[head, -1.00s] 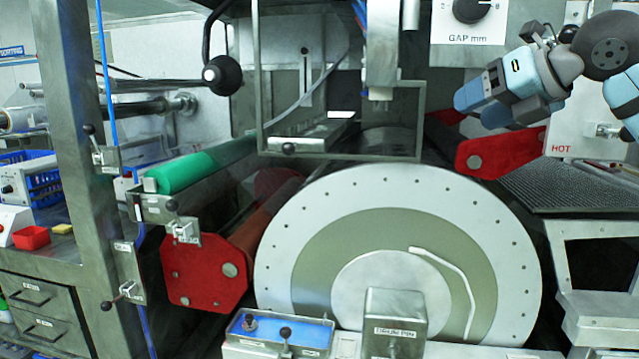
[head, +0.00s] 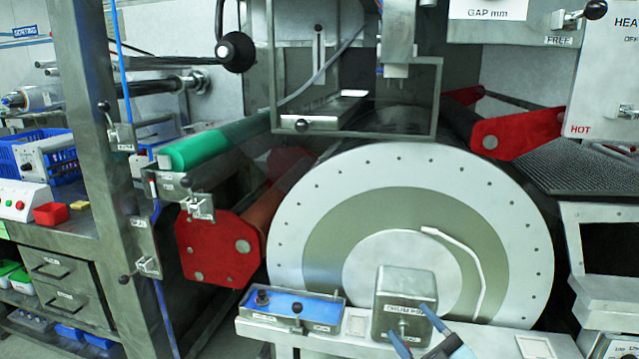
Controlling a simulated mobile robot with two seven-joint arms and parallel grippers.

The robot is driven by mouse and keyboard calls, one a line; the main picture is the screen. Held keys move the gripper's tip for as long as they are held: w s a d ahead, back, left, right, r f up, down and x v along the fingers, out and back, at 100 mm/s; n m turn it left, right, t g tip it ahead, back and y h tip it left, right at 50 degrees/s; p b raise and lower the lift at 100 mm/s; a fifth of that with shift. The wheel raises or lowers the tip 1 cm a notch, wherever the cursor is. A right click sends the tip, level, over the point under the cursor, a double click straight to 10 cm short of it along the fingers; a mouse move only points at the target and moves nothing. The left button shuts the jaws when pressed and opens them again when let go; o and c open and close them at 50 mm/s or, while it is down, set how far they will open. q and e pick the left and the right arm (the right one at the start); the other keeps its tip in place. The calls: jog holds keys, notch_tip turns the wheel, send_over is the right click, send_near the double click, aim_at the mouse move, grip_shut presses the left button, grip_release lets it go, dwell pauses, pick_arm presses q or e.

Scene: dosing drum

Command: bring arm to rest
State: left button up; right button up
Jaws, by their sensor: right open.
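My right gripper (head: 409,323) shows at the bottom of the head view, right of centre. Its two blue fingers are apart, with nothing seen held between them. They overlap the lower front of the grey drum pin box (head: 405,290), one on each side of its small front knob. I cannot tell whether they touch it. The large pale drum (head: 330,192) with its olive ring stands upright behind the box. A bent white bar (head: 465,253) lies across the drum face. My left gripper is not in view.
A blue-topped tray (head: 325,308) with a black knob sits left of the box. Red side plates (head: 215,250) and a green roller (head: 215,143) stand left of the drum. The HOT panel (head: 605,90) and a mesh shelf (head: 580,165) are at right. Space before the panel looks clear.

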jog(key=s+d+f+m+g+h, duration=0.1)
jog(key=s+f+m+g+h, duration=0.5)
jog(key=s+f, duration=0.6)
jog(key=s+d+f+m+g+h, duration=0.2)
jog(key=s+f+m+h, duration=0.4)
jog(key=f, duration=1.1)
pick_arm(q)
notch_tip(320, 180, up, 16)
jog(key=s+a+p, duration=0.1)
jog(key=p, duration=2.2)
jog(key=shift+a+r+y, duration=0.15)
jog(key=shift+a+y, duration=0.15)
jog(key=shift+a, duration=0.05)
pick_arm(e)
notch_tip(320, 180, up, 17)
jog(key=s+d+y, duration=0.1)
jog(key=s, duration=0.1)
jog(key=shift+s+d+r+m+y, duration=0.2)
jog(key=shift+s+m+y, duration=0.1)
jog(key=shift+s+m, duration=0.1)
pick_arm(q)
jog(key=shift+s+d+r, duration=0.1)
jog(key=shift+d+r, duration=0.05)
